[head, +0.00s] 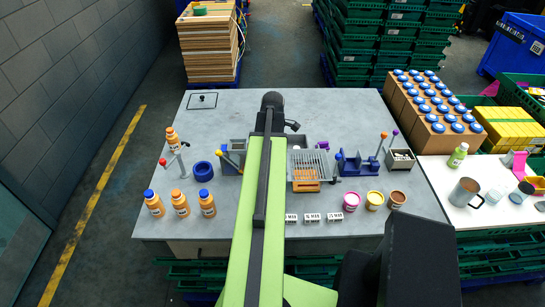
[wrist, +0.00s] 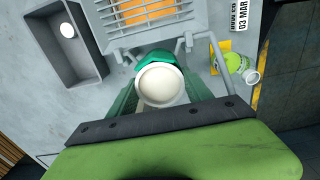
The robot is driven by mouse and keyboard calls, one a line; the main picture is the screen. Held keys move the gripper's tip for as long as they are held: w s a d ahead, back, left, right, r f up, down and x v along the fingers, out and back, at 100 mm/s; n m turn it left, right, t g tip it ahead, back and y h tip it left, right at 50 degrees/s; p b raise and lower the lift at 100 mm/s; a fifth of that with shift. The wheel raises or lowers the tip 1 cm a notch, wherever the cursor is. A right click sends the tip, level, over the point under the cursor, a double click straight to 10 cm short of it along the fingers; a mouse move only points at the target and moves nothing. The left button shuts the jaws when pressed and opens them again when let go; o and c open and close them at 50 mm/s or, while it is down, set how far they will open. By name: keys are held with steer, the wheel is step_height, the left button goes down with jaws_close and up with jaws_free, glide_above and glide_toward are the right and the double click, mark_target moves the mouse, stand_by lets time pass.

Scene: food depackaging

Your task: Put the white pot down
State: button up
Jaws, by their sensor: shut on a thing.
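The white pot (wrist: 162,84) shows in the wrist view as a round cream-white top between my gripper's fingers. My gripper (wrist: 160,78) is shut on it, with green finger parts around it. The pot appears in front of the grey rack frame; whether it touches anything below cannot be told. In the head view my arm reaches over the grey table (head: 225,115), and the dark end of my gripper (head: 272,101) is near the table's far side. The pot is hidden there.
A grey slatted rack (head: 309,165) has an orange block (head: 306,186) at its front. A grey bin (wrist: 68,40) holds a white round thing. Orange bottles (head: 180,203) stand at left. The table's back left is mostly clear.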

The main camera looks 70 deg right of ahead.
steer(key=o, duration=1.5)
steer(key=shift+s+a+f, duration=0.1)
steer(key=shift+a+f, duration=0.05)
steer(key=shift+a, duration=0.1)
steer(key=r+p, duration=0.8)
steer(key=p, duration=0.1)
steer(key=r+p, duration=0.4)
steer(key=r, duration=0.1)
steer(key=shift+d, duration=0.25)
steer(key=w+a+m, duration=0.1)
steer(key=w+a, duration=0.9)
steer(key=w, duration=0.3)
steer(key=w+a+m, duration=0.1)
steer(key=w+a, duration=0.9)
steer(key=w, duration=0.3)
steer(key=w+a, duration=0.3)
steer(key=a, duration=0.9)
steer(key=w+a+m, duration=0.1)
steer(key=w+a, duration=0.2)
steer(key=a, duration=1)
steer(key=w+a+m, duration=0.1)
steer(key=w+a, duration=0.2)
steer(key=a, duration=0.9)
steer(key=shift+w+a, duration=0.15)
steer(key=shift+w, duration=0.05)
